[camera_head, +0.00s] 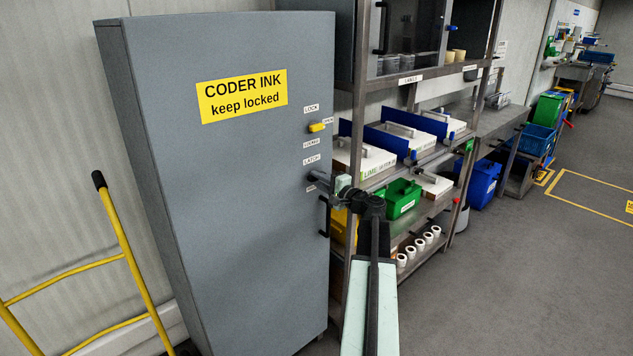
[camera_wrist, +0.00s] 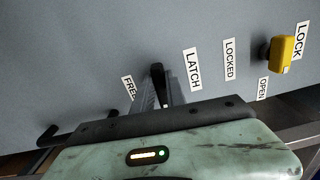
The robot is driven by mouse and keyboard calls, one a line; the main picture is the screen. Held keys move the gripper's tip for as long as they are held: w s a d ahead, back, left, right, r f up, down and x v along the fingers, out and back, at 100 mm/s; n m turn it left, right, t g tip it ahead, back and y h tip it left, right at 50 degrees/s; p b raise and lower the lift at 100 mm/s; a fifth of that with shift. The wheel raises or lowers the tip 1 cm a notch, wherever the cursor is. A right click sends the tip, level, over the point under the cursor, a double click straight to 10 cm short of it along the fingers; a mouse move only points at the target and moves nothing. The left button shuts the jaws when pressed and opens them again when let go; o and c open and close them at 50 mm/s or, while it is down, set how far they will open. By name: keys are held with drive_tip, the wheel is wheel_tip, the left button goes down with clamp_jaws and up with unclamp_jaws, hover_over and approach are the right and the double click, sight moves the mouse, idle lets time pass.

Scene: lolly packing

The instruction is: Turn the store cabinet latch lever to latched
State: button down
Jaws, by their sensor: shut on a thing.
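The store cabinet (camera_head: 225,230) is a tall grey locker with a yellow "CODER INK keep locked" sign. Its latch lever (camera_wrist: 158,74) shows as a dark rounded piece beside the LATCH label (camera_wrist: 192,70) in the wrist view. The FREE label (camera_wrist: 128,88) is on the lever's other side. My gripper (camera_head: 319,179) is at the door's right edge, just below the LATCH label in the head view. It is shut on the lever and hides most of it, so the lever's exact angle is unclear. Its fingers (camera_wrist: 164,97) are partly hidden by my gripper body.
A yellow lock knob (camera_head: 317,127) is above the latch, near the OPEN label. A black door handle (camera_head: 324,216) is just below my gripper. A steel shelf (camera_head: 430,210) with boxes and bins stands close on the right. A yellow hand truck (camera_head: 118,245) is left; floor is clear far right.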

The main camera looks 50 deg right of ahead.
drive_tip(key=shift+n, duration=0.5)
drive_tip(key=shift+f, duration=0.1)
drive_tip(key=c, duration=1.4)
unclamp_jaws()
drive_tip(key=shift+a, duration=0.1)
drive_tip(key=shift+o, duration=0.2)
drive_tip(key=s, duration=0.7)
drive_tip(key=shift+s+a, duration=0.25)
drive_tip(key=shift+s, duration=0.1)
